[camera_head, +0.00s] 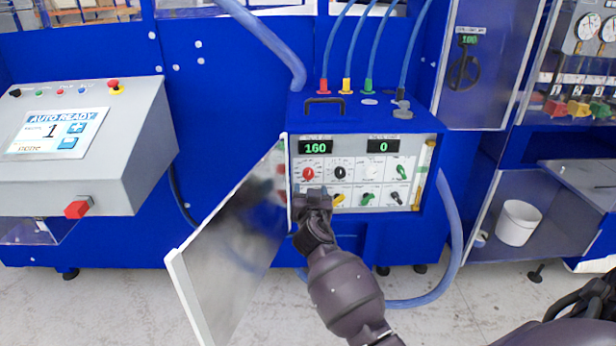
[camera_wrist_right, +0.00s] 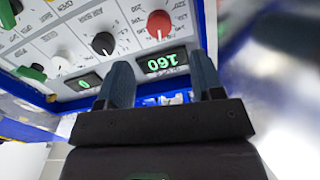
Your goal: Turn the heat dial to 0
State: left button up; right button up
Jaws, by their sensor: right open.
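The control box panel (camera_head: 352,187) carries several dials under two lit displays. The left display (camera_head: 315,147) reads 160 and the right display (camera_head: 383,147) reads 0. A red dial (camera_head: 308,173) sits below the 160 display, with a black dial (camera_head: 340,172) to its right. Dial labels are too small to read. My right gripper (camera_head: 312,194) is in front of the panel's lower left and hides part of it. In the right wrist view, the gripper (camera_wrist_right: 163,82) is open and empty, with the 160 display and red dial (camera_wrist_right: 158,24) beyond its fingers. My left gripper is not in view.
The box's open door (camera_head: 232,240) stands out to the left of my right arm. Blue hoses (camera_head: 370,45) rise from the box top. A grey console (camera_head: 85,145) with a screen is at the left, and a white bucket (camera_head: 518,223) sits at the right.

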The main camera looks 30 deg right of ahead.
aim_at(309, 175)
jog(key=x, duration=0.8)
jog(key=shift+w, duration=0.15)
jog(key=shift+c, duration=0.2)
jog(key=c, duration=0.9)
